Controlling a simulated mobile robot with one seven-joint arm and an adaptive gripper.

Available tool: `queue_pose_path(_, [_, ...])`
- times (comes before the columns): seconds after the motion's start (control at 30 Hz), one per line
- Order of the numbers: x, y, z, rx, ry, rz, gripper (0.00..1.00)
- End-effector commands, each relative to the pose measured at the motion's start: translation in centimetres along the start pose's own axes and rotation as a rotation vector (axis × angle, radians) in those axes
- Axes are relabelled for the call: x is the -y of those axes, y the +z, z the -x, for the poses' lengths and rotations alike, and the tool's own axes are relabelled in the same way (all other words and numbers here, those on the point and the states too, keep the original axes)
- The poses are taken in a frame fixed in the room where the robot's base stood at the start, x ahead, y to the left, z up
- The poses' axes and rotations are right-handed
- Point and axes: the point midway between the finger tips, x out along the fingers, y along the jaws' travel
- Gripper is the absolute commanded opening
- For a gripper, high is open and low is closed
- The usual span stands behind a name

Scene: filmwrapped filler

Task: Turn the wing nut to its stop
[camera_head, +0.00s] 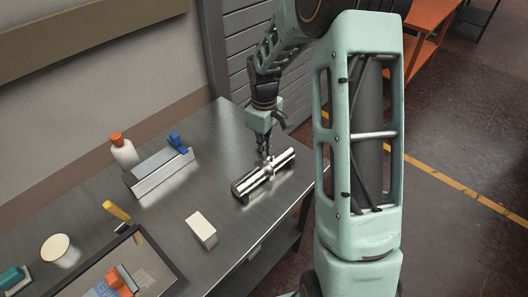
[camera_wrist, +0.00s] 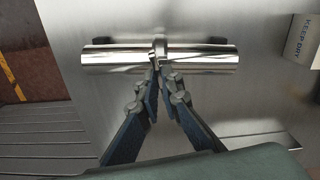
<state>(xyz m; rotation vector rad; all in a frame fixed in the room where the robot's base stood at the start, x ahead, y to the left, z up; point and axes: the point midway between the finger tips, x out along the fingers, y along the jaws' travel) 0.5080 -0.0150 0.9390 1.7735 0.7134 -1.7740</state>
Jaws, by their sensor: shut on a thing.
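The wing nut (camera_wrist: 160,48) sits at the middle of a shiny horizontal metal pipe (camera_wrist: 110,57). In the head view the pipe (camera_head: 253,180) lies on the steel table, with the wing nut on its upper side partly hidden by my gripper. My gripper (camera_wrist: 165,72) points at the wing nut, and its fingertips are close together, shut on the wing nut's near part. It also shows from above the pipe in the head view (camera_head: 267,157). The fingers cover part of the nut, so its exact angle is hard to tell.
A white box (camera_head: 201,230) stands near the pipe; its print shows in the wrist view (camera_wrist: 302,40). A metal holder (camera_head: 160,174), a white bottle (camera_head: 124,152), a cup (camera_head: 60,250) and a dark-edged tray (camera_head: 172,262) stand further left. The table's right edge is close to the pipe.

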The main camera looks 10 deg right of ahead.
Motion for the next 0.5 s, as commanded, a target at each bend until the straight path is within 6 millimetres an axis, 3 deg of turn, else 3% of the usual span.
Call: queue_pose_path(0.5, [-0.05, -0.02, 0.08, 0.000, 0.001, -0.081, 0.00])
